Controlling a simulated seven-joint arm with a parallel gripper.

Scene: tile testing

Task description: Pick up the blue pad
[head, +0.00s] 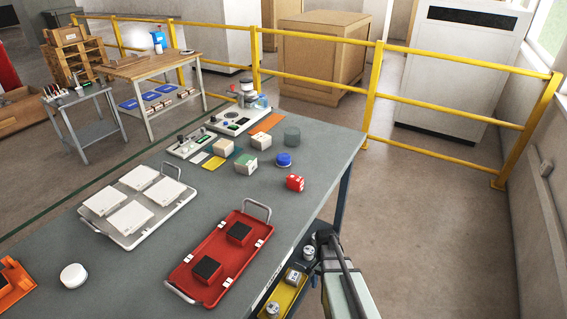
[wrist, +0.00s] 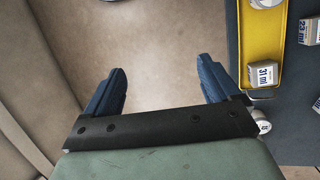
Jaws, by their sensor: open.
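A small flat blue-teal pad (head: 238,153) lies on the grey table, partly hidden by pale blocks beside it. A round, bright blue object (head: 284,159) stands on the table to its right; I cannot tell which of the two is the blue pad. My gripper (wrist: 162,88) is open and empty in the wrist view, with its two dark blue fingers wide apart above bare floor. It is off the near right side of the table, well away from both blue things. Neither blue thing shows in the wrist view.
A red tray (head: 184,277) with two dark-topped blocks and a white tray (head: 96,222) with several white tiles lie on the table. A yellow tray (wrist: 262,48) with small labelled boxes lies beside my gripper.

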